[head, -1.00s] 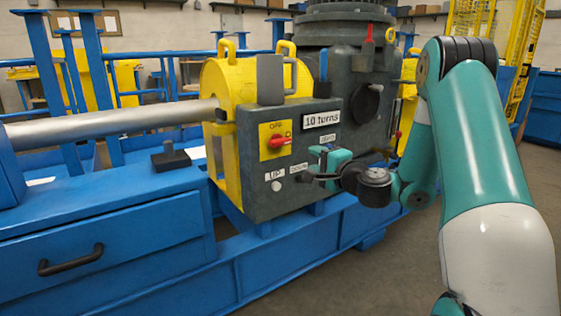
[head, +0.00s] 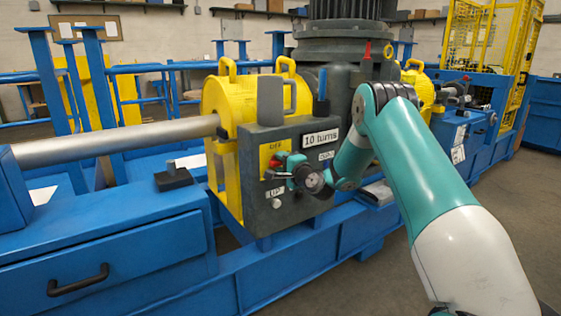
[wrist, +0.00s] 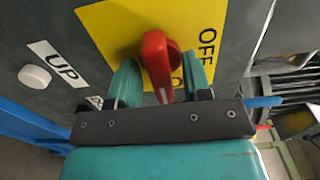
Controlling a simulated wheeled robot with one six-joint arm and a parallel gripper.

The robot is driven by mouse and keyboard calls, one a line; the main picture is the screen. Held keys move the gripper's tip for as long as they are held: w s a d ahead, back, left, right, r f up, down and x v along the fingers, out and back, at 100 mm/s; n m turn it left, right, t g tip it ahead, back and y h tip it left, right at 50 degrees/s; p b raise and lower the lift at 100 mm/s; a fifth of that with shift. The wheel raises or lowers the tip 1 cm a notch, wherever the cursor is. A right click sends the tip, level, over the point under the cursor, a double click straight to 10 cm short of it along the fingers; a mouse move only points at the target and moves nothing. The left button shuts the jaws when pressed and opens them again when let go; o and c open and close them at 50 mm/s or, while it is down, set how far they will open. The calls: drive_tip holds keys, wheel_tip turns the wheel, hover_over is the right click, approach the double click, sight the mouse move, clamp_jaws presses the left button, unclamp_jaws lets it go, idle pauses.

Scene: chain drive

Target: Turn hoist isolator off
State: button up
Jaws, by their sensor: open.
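The isolator is a red rotary handle (wrist: 158,62) on a yellow plate (wrist: 105,25) on a dark grey box. In the wrist view its white pointer mark lies at the lower end, beside a partly hidden label starting with O; the word OFF is to the right. My gripper (wrist: 162,82) is open, with one teal finger on each side of the handle; I cannot tell whether either touches it. In the head view my gripper (head: 284,172) is in front of the yellow plate (head: 275,147) and covers most of the handle.
A white button (wrist: 34,76) with an UP label (wrist: 58,64) is left of the plate. The grey box (head: 254,222) carries a "10 turns" sign (head: 320,138), and a blue lever (head: 321,92) stands above it. A blue frame and drawer (head: 110,250) fill the lower left.

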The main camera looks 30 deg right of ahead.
drive_tip(key=shift+w, duration=0.4)
clamp_jaws()
